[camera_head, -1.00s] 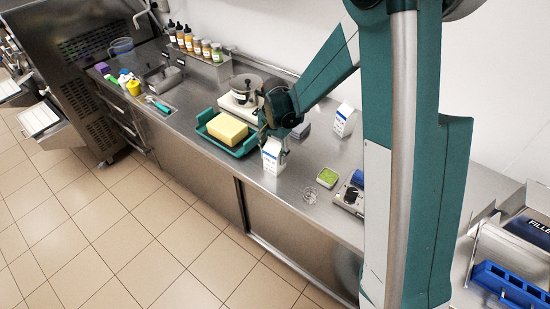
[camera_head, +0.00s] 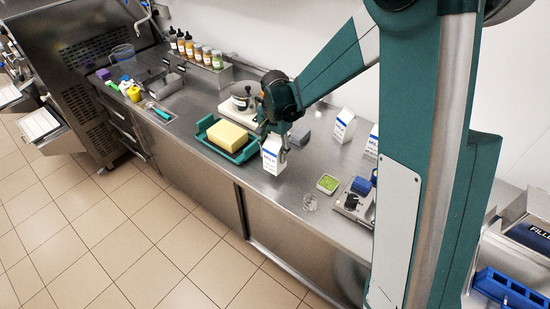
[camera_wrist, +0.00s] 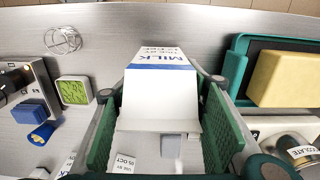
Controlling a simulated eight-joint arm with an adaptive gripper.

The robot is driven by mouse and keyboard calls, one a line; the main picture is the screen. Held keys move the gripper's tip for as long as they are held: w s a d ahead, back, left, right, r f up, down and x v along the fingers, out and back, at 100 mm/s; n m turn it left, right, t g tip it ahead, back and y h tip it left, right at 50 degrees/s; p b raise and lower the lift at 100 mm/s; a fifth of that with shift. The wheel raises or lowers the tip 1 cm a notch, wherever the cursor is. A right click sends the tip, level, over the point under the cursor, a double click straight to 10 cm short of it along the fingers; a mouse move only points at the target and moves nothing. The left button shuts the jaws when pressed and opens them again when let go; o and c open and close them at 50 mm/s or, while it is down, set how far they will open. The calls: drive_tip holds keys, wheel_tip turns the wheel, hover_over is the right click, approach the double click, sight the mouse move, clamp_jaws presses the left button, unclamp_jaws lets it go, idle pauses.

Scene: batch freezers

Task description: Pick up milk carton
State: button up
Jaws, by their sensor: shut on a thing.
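A white milk carton with blue lettering (camera_head: 271,157) is upright between the fingers of my gripper (camera_head: 274,147) at the middle of the counter. In the wrist view the carton (camera_wrist: 160,105) fills the space between the two green finger pads of my gripper (camera_wrist: 164,100), with the "MILK" print at its far end. My gripper is shut on it. The carton appears slightly above the counter, though its base is hard to judge. Two similar cartons stand further back: one (camera_head: 344,126) in clear view, the other (camera_head: 372,143) partly hidden by my arm.
A green tray with a yellow block (camera_head: 229,136) lies close left of the carton. A pot on a scale (camera_head: 245,90) is behind it. A green-filled dish (camera_head: 328,184), a wire whisk-like item (camera_head: 310,202) and a dark device (camera_head: 356,195) are to the right. The counter's front edge is near.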

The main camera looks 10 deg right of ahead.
sight(275, 140)
drive_tip(key=shift+r, duration=2.6)
drive_tip(key=shift+r, duration=0.55)
wheel_tip(275, 140, up, 10)
drive_tip(key=w+d+m, duration=0.2)
drive_tip(key=d, duration=1.3)
drive_tip(key=w+d+m, duration=0.2)
drive_tip(key=d+m, duration=0.1)
drive_tip(key=d, duration=1.2)
drive_tip(key=s+d+m, duration=0.2)
drive_tip(key=s+d, duration=0.2)
drive_tip(key=d, duration=1)
drive_tip(key=s+d+m, duration=0.2)
drive_tip(key=s+d, duration=0.2)
drive_tip(key=d, duration=1)
wheel_tip(275, 140, down, 11)
